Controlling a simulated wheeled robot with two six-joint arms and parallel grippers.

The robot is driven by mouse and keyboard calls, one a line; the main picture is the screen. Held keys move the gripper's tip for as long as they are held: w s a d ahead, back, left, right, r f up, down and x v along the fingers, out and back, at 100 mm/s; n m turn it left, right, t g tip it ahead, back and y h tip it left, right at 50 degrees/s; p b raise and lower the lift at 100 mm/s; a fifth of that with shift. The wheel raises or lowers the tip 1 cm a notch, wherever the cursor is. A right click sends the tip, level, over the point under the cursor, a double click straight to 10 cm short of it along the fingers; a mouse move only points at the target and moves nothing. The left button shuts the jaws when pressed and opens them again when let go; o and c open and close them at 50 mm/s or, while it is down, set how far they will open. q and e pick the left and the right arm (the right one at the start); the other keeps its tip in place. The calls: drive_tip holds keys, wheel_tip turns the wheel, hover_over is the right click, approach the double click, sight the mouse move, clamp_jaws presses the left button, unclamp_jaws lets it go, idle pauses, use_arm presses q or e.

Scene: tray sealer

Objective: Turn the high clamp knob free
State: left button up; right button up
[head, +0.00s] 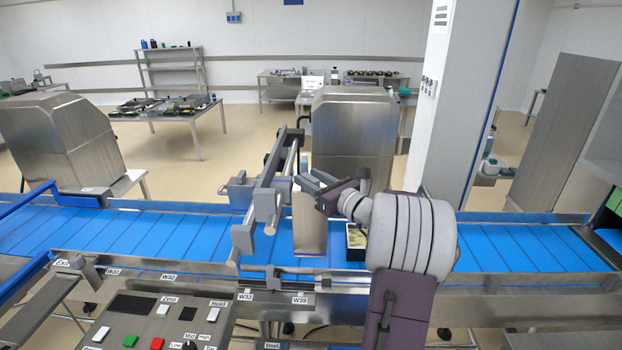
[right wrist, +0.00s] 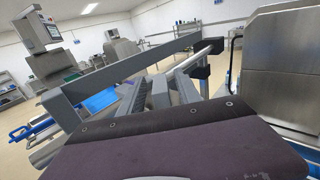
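A grey clamp frame (head: 270,190) of bars and rods stands over the blue conveyor, left of my right gripper. In the right wrist view its long grey bar (right wrist: 130,70) runs up to the right, and a rod beside it ends in black blocks (right wrist: 200,72). I cannot pick out for certain which part is the high clamp knob. My right gripper (head: 312,184) is at the frame's right side, above an upright steel plate. Its fingertips are small and partly hidden, so contact and opening cannot be told. My left gripper is not in view.
The blue conveyor (head: 150,238) crosses the scene. A dark tray (head: 356,240) with pale contents lies on it, partly behind my right arm. A control panel (head: 160,322) is at front left. A steel housing (head: 350,140) stands behind the belt, close to my gripper.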

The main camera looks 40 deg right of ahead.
drive_tip(key=shift+w+f, duration=0.1)
drive_tip(key=shift+w, duration=0.2)
clamp_jaws()
drive_tip(key=n+g+y+p, duration=0.1)
drive_tip(key=n+y+p, duration=0.2)
drive_tip(key=y, duration=0.2)
drive_tip(key=n+g+y+p, duration=0.2)
drive_tip(key=n+y+p, duration=0.1)
drive_tip(key=y, duration=0.1)
drive_tip(key=shift+n+g+y+p, duration=0.8)
drive_tip(key=shift+y+p, duration=0.1)
drive_tip(key=shift+p, duration=0.05)
